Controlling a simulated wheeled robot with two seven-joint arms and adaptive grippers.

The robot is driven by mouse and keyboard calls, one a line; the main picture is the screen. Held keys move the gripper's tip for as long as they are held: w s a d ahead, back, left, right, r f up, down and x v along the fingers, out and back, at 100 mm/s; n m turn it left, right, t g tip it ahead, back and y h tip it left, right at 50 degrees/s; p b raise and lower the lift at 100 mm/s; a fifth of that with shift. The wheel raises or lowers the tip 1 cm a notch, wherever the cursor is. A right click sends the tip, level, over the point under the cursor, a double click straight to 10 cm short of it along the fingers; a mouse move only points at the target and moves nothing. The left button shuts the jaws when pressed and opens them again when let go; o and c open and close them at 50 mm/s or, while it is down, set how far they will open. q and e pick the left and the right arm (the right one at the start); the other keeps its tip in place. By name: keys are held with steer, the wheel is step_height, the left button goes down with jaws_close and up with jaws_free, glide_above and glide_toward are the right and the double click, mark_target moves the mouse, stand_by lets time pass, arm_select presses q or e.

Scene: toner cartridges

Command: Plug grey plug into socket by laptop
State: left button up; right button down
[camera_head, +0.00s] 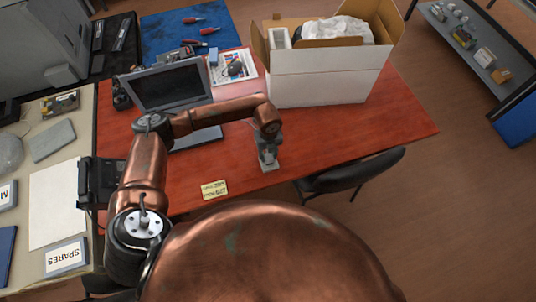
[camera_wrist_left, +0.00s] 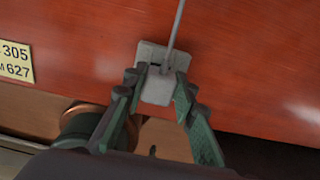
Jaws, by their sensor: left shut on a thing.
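My left gripper (camera_head: 268,162) is over the red table near its front edge, to the right of the open laptop (camera_head: 172,86). In the left wrist view the two dark green fingers (camera_wrist_left: 161,80) are shut on the grey plug (camera_wrist_left: 158,90), one on each side. A thin grey cord (camera_wrist_left: 177,25) runs from the plug toward the top of that view. In the head view the gripper largely hides the plug. My arm crosses in front of the laptop and covers part of its keyboard. I cannot make out the socket. My right gripper is not in view.
A large open cardboard box (camera_head: 330,78) stands behind the gripper. A yellow note (camera_head: 214,189) lies at the table's front edge. A black chair (camera_head: 350,178) is tucked at the front right. A blue mat (camera_head: 188,30) with red-handled tools lies at the back. The table's right part is clear.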

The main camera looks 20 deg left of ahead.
arm_select(q)
steer(key=shift+f, duration=0.6)
stand_by(1.1)
steer(key=o, duration=1.1)
steer(key=shift+o, duration=0.2)
step_height(320, 180, up, 11)
steer(key=shift+r, duration=0.5)
steer(key=shift+s, duration=0.1)
